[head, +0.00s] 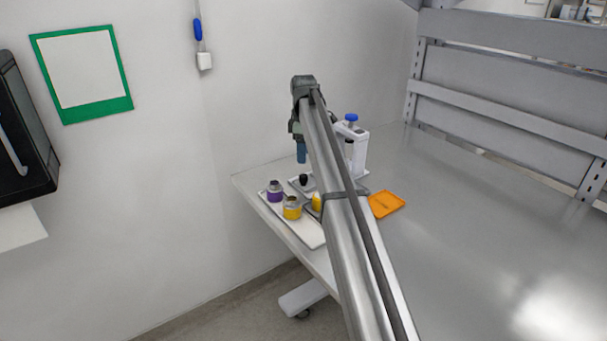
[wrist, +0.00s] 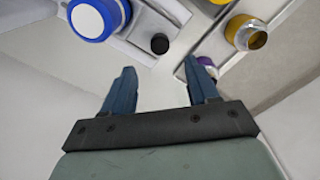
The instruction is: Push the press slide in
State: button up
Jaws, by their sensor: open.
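The white press (head: 355,150) with a blue top knob (head: 351,118) stands at the back of the table, partly hidden by my arm. A black knob (head: 304,179) stands on a grey plate in front of it, which looks like the press slide. In the wrist view the blue knob (wrist: 95,18) is at the upper left, and the black knob (wrist: 160,43) lies just beyond the fingertips, between their lines. My gripper (head: 301,153) points down above the slide area; its blue fingers (wrist: 160,66) are apart and empty. Contact with the black knob cannot be told.
A white tray (head: 312,236) at the table's left edge holds a purple-banded jar (head: 275,191) and a yellow-banded jar (head: 292,208). A yellow item (head: 317,202) is partly behind my arm. An orange tray (head: 386,204) lies to the right. The table's right side is clear.

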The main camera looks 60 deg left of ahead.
aim_at(304, 176)
notch_tip(304, 176, down, 9)
jog(key=shift+r, duration=0.15)
dwell(0.4)
grip_shut()
dwell(0.4)
